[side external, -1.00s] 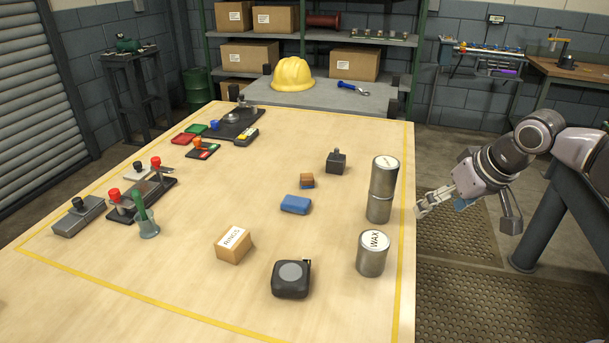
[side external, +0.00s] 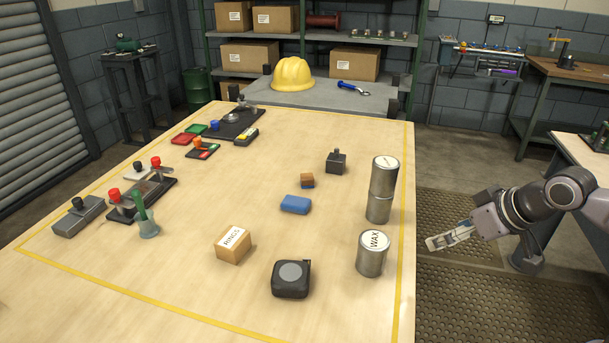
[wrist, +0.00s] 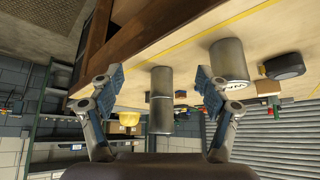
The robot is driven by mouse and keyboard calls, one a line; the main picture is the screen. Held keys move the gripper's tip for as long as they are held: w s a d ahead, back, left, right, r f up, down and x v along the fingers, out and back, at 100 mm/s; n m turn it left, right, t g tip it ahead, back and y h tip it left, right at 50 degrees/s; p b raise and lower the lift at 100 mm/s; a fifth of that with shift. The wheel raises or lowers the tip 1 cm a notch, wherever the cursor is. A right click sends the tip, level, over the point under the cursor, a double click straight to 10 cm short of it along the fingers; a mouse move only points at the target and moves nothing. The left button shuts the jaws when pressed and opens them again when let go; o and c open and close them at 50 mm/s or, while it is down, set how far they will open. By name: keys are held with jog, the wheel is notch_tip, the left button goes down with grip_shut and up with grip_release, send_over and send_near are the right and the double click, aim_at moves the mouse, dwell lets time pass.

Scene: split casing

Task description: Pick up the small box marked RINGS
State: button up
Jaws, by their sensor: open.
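The small RINGS box (side external: 233,245) is a tan carton with a white label on top. It sits on the near part of the wooden table, left of the black tape measure. It also seems to show, small, at the right of the wrist view (wrist: 268,87). My gripper (side external: 431,243) is off the table's right edge in the side view, well to the right of the box, with the WAX can between them. In the wrist view my gripper (wrist: 159,82) has its two fingers spread wide, with nothing held between them.
The WAX can (side external: 372,254) and a stack of two cans (side external: 382,190) stand along the table's right edge, near my gripper. The tape measure (side external: 291,279) lies right of the box. A blue block (side external: 296,204) lies behind it.

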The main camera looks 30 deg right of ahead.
dwell(0.4)
jog(key=shift+o, duration=0.8)
jog(key=w+a+r+n+g+y, duration=0.1)
jog(key=w+a+r+n, duration=0.1)
jog(key=w+a+r, duration=0.5)
jog(key=n+g+y, duration=0.2)
jog(key=n+g, duration=0.1)
jog(key=n, duration=0.3)
send_near(231, 236)
jog(key=shift+x, duration=5.35)
jog(key=c, duration=1.4)
jog(key=shift+c, duration=0.2)
